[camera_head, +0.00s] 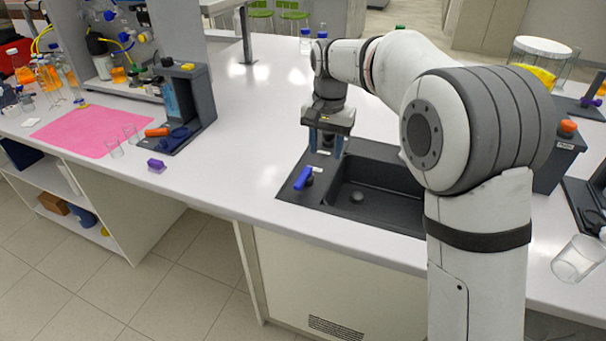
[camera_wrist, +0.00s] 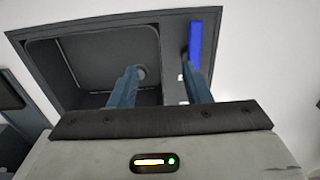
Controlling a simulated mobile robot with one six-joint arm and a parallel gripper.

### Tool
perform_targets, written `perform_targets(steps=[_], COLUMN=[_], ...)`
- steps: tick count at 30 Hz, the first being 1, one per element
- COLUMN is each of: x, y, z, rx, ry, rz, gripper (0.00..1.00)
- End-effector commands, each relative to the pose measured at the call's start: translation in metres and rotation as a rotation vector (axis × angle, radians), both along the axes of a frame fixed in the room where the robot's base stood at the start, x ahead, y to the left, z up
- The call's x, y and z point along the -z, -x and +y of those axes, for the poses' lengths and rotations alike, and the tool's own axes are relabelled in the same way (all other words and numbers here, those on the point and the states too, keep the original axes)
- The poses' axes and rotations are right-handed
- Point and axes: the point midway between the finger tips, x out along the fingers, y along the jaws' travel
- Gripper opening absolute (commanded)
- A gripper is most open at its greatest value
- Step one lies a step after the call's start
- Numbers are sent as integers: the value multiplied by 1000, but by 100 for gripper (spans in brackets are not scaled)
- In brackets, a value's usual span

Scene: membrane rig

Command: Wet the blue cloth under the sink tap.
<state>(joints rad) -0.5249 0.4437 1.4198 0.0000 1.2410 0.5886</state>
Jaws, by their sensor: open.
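The black sink (camera_head: 345,212) is set into the white bench, with its basin on the right and a drainboard side at left. It also shows in the wrist view (camera_wrist: 85,28). A bright blue bar (camera_head: 303,179) stands at the sink's left side, beside a small dark knob; it also shows in the wrist view (camera_wrist: 195,45). I cannot tell if it is the tap handle. My gripper (camera_head: 326,146) is open and empty above the sink's back left part; its two fingers show in the wrist view (camera_wrist: 160,75). I cannot make out a blue cloth for certain.
A pink mat (camera_head: 85,128) with glassware at its edge lies on the left. A dark stand (camera_head: 198,95) with an orange-handled tool stands beside it. A small purple block (camera_head: 156,164) lies near the front edge. A glass beaker (camera_head: 578,260) is at right.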

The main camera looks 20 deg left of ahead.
Motion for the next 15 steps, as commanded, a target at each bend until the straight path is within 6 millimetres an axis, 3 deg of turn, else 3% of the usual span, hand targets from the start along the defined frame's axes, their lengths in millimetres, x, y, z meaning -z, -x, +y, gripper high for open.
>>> perform_targets(steps=[1,6,15], x=[15,35,66], y=[-4,-9,-10], z=[21,57,66], rx=[-2,8,13], ry=[5,16,20], rz=[10,28,35], gripper=[44,44,44])
